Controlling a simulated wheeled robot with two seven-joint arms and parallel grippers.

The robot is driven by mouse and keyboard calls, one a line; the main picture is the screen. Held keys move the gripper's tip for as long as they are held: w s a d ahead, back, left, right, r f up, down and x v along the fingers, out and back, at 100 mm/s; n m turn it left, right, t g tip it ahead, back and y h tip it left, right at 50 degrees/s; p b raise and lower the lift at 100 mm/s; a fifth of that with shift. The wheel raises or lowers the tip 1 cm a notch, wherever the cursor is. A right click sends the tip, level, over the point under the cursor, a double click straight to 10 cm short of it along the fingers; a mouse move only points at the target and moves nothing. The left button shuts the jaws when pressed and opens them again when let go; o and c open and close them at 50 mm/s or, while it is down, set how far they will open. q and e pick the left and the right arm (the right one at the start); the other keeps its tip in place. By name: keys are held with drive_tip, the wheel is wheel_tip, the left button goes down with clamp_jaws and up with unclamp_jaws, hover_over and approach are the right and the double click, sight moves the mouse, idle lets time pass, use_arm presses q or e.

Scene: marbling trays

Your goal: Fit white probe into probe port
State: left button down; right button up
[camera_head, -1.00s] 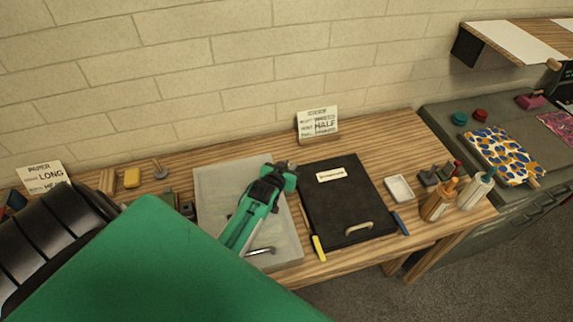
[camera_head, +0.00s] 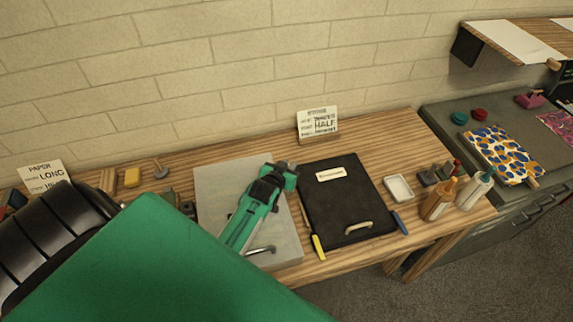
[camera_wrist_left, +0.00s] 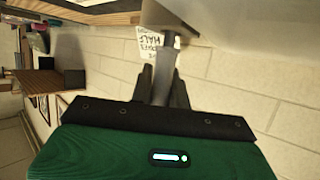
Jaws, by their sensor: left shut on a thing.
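My left gripper (camera_head: 288,166) reaches in from the lower left in the head view, over the right part of a pale grey tray cover (camera_head: 215,180). In the left wrist view its two dark fingers (camera_wrist_left: 163,88) are shut on a pale grey rod (camera_wrist_left: 166,62), which looks to be the white probe. The rod's far end meets or is very near a grey surface (camera_wrist_left: 195,14); I cannot tell whether it touches. In the head view the gripper hides the rod. I cannot make out the probe port. My right gripper is not in view.
A black tray cover (camera_head: 340,205) with a handle lies just right of the gripper. A yellow-handled tool (camera_head: 318,247) lies between the covers. A small white dish (camera_head: 398,188) and bottles (camera_head: 438,202) stand further right. A sign (camera_head: 317,122) stands by the wall.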

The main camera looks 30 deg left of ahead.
use_arm(q)
drive_tip(key=shift+s+f, duration=0.1)
drive_tip(key=shift+f, duration=0.15)
drive_tip(key=shift+r+p, duration=0.15)
drive_tip(key=shift+p, duration=0.15)
idle(0.4)
drive_tip(key=c, duration=1.3)
unclamp_jaws()
drive_tip(key=shift+r, duration=0.1)
drive_tip(key=shift+o, duration=0.2)
drive_tip(key=shift+s+d+r+b, duration=0.15)
drive_tip(key=shift+s+b, duration=0.15)
drive_tip(key=shift+s, duration=0.2)
drive_tip(key=b+v, duration=0.4)
drive_tip(key=v, duration=0.7)
drive_tip(key=shift+s+r, duration=0.15)
drive_tip(key=shift+s, duration=0.1)
drive_tip(key=shift+s+d+r, duration=0.1)
drive_tip(key=shift+s+r, duration=0.2)
drive_tip(key=shift+s, duration=0.15)
